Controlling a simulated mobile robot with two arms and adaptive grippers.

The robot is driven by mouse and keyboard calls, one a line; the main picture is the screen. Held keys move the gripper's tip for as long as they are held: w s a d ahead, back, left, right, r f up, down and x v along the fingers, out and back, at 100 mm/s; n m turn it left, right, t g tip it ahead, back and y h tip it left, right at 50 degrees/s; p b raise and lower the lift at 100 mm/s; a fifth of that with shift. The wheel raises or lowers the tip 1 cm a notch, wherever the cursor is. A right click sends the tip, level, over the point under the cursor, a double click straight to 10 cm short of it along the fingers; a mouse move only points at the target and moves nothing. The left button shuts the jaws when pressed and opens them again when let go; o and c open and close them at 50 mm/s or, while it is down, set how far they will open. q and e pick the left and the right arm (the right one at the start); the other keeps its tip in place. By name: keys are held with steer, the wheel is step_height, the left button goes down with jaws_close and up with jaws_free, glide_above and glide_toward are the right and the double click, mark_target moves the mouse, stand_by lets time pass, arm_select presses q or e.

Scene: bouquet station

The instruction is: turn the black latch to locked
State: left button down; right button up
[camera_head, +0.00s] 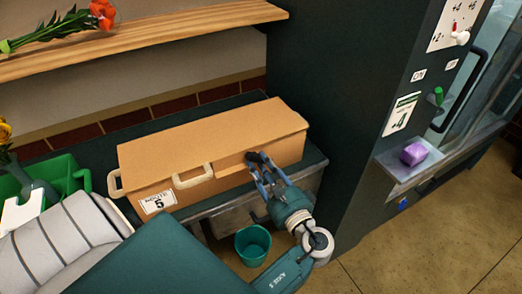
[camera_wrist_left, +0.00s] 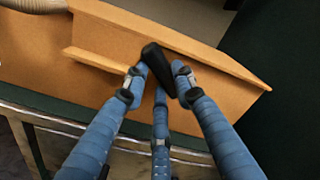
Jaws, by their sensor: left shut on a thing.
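My left gripper (camera_head: 262,172) reaches from below to the front face of a long tan box (camera_head: 215,135) on the dark counter. In the left wrist view my blue fingers (camera_wrist_left: 157,84) are closed around a black elongated piece, which looks like the black latch (camera_wrist_left: 155,60). The latch stands against the box front, tilted in that picture. In the head view the fingertips hide most of it. I cannot read any locked or unlocked mark. My right gripper is not in view.
The box has cream handles (camera_head: 192,176) and a label with a 5 (camera_head: 158,201). A teal bucket (camera_head: 253,245) stands below the counter. A green crate (camera_head: 64,170) is at left. A dark cabinet (camera_head: 335,90) rises just right of the box. A purple block (camera_head: 414,154) sits on a ledge.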

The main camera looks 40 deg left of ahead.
arm_select(q)
steer(key=c, duration=1.4)
jaws_free()
steer(key=shift+a, duration=0.1)
